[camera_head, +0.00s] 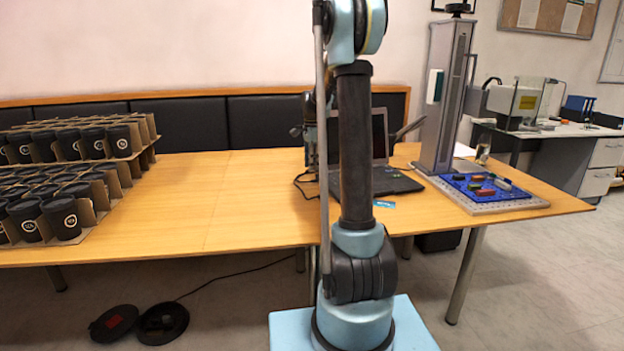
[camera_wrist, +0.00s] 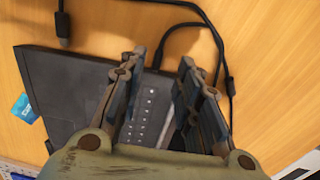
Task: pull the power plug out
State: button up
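My gripper (camera_wrist: 161,62) is open, with its two fingers apart above the edge of a dark laptop (camera_wrist: 65,85) and nothing seen between the tips. A black cable (camera_wrist: 184,24) loops from the laptop's edge near the fingertips out over the wood. A dark connector (camera_wrist: 63,28) on a cable lies at the top left of the wrist view. I cannot tell which cable end is the power plug. In the head view the laptop (camera_head: 400,182) stands open on the table behind my arm, with a black cable (camera_head: 303,185) at its left. My gripper is mostly hidden there.
The wooden table (camera_head: 235,200) is clear left of the laptop. Trays of black cups (camera_head: 60,215) stand at far left. A grey marking machine (camera_head: 443,95) and a blue board with coloured pieces (camera_head: 485,187) are at right. A blue card (camera_wrist: 24,108) lies beside the laptop.

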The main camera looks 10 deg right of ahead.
aim_at(315, 181)
jog(key=shift+f, duration=3.1)
grip_shut()
